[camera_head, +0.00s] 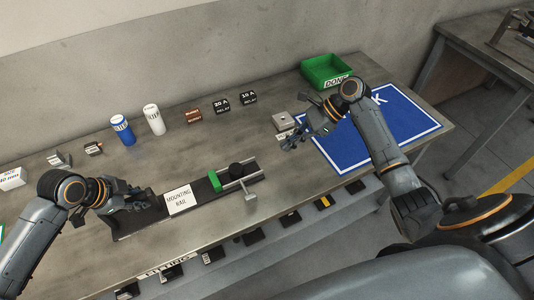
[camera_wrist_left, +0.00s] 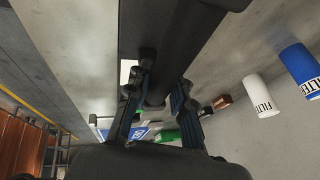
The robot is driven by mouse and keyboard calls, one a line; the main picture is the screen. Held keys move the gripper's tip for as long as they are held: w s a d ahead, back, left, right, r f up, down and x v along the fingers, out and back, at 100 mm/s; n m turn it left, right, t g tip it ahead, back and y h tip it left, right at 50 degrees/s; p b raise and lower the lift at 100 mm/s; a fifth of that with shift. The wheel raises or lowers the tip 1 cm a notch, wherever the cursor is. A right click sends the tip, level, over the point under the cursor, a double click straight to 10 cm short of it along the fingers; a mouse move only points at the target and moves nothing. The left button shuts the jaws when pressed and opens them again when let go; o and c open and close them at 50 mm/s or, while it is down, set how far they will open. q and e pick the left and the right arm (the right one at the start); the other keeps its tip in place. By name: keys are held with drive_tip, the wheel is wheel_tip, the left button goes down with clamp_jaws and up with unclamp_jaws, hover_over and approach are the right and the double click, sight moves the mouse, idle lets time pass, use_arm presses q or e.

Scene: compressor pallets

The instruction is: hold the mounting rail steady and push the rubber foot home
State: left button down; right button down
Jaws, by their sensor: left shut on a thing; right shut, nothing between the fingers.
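The mounting rail (camera_head: 205,207) lies along the bench as a long dark bar with a white name label. A green block (camera_head: 215,182) and a pale metal strip are at its right part. A black round piece (camera_head: 236,170), which looks like the rubber foot, sits on that strip; I cannot tell how deep it is seated. My left gripper (camera_head: 140,202) is at the rail's left end. In the left wrist view its fingers (camera_wrist_left: 157,103) close around a dark rounded part of the rail. My right gripper (camera_head: 290,143) is shut and empty above the bench, apart from the foot.
A blue mat (camera_head: 345,155) and green DONE bin (camera_head: 325,72) are at the right. Blue (camera_head: 122,130) and white (camera_head: 154,120) filter cans and several small relay boxes line the back. A grey block (camera_head: 285,120) stands near my right gripper. Bare bench lies behind the rail.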

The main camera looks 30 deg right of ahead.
sight(236, 172)
use_arm(q)
drive_tip(key=shift+s+f, duration=0.25)
drive_tip(key=shift+f, duration=0.15)
use_arm(e)
drive_tip(key=x, duration=0.8)
drive_tip(key=shift+a+f, duration=0.2)
drive_tip(key=a, duration=0.2)
drive_tip(key=w+a, duration=0.1)
drive_tip(key=shift+a+f, duration=0.2)
drive_tip(key=shift+f, duration=0.1)
drive_tip(key=shift+w+a, duration=0.1)
drive_tip(key=shift+a, duration=0.45)
use_arm(q)
drive_tip(key=shift+d, duration=0.1)
use_arm(e)
drive_tip(key=shift+a, duration=2.2)
